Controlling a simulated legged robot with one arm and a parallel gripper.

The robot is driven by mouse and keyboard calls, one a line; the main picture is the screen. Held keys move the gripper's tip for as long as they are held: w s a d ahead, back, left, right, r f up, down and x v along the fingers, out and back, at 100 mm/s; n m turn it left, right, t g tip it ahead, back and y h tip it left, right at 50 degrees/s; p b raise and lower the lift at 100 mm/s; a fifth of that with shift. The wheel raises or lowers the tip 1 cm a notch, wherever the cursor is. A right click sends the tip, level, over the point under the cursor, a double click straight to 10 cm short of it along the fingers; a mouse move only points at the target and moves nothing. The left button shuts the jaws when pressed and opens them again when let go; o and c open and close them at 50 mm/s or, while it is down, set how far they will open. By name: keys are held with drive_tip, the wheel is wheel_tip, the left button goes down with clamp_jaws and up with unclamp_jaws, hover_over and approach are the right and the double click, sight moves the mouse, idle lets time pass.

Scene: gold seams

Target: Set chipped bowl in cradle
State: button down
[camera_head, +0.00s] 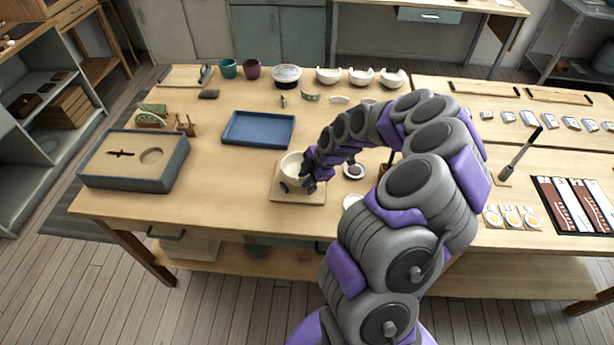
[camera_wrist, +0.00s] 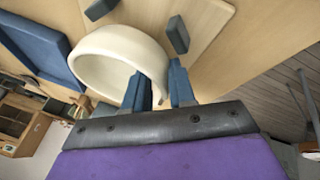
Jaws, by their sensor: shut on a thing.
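The cream bowl (camera_head: 292,163) is over the cradle, a light wooden board (camera_head: 285,197) with small dark grey posts, near the table's front edge. In the wrist view the bowl (camera_wrist: 105,52) is between the cradle's posts (camera_wrist: 178,34), its open side facing the camera. I cannot tell whether it rests on the board or sits slightly above it. My gripper (camera_head: 312,178) is at the bowl's right side. In the wrist view my gripper (camera_wrist: 158,88) is shut on the bowl's wall, one finger inside and one outside. The chip is not clear.
A blue tray (camera_head: 258,144) lies behind the cradle, and a grey-edged box (camera_head: 173,176) stands at the left. Small round dishes (camera_head: 354,171) are to the right, near my arm. Several cups and bowls (camera_head: 328,75) line the back edge.

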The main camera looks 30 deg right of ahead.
drive_tip(key=shift+f, duration=0.35)
idle(0.3)
drive_tip(key=shift+r, duration=0.1)
idle(0.7)
drive_tip(key=shift+r, duration=2.25)
drive_tip(key=shift+f, duration=0.2)
drive_tip(key=shift+f+b, duration=0.45)
drive_tip(key=shift+f, duration=0.25)
drive_tip(key=shift+f, duration=1.4)
idle(1.9)
